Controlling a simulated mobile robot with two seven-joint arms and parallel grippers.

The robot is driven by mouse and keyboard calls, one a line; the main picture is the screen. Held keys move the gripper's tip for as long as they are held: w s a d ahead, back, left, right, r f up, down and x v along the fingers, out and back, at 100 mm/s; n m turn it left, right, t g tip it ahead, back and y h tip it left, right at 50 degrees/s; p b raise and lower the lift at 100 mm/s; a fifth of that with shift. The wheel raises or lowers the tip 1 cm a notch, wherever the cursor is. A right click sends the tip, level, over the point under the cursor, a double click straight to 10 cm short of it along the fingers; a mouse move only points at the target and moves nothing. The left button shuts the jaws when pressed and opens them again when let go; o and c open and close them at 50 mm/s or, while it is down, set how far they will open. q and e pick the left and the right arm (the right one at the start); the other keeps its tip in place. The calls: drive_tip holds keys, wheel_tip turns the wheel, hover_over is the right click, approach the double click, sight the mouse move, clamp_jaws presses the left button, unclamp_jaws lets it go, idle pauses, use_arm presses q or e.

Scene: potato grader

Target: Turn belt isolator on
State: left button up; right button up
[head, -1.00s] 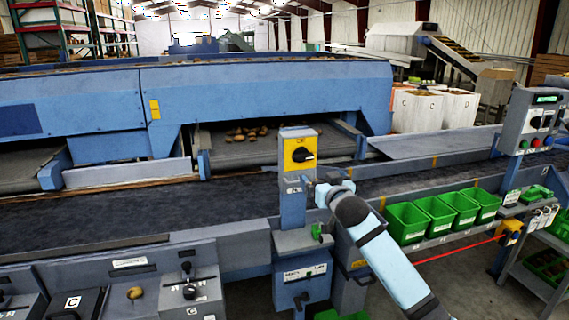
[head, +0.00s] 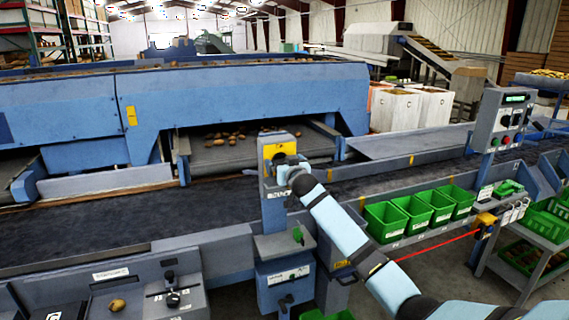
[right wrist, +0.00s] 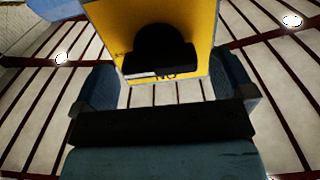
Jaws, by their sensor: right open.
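The belt isolator is a yellow box (head: 270,149) with a black rotary knob, on top of a blue-grey post (head: 273,205). My right gripper (head: 292,170) is in front of its face in the head view and hides the knob there. In the right wrist view the yellow face (right wrist: 205,30) fills the top middle, with the black knob (right wrist: 160,55) and its handle bar lying level across the picture. Some lettering shows beside the bar. The right gripper (right wrist: 165,85) is open, its two fingers apart on either side below the knob. Contact cannot be told. My left gripper is out of view.
A dark conveyor belt (head: 100,220) runs behind the post. Green bins (head: 385,222) hang to the right, above a red cord (head: 435,245). A control box (head: 503,120) stands at far right. A panel with a lever (head: 172,290) is at front left.

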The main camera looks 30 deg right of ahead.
drive_tip(key=shift+c, duration=0.2)
drive_tip(key=c, duration=0.9)
drive_tip(key=shift+a+f+n+p, duration=0.15)
drive_tip(key=shift+n+p, duration=1.25)
drive_tip(key=shift+n, duration=3.05)
drive_tip(key=shift+a+f+n+p, duration=0.1)
drive_tip(key=shift+n+p, duration=1.25)
drive_tip(key=shift+n, duration=3.1)
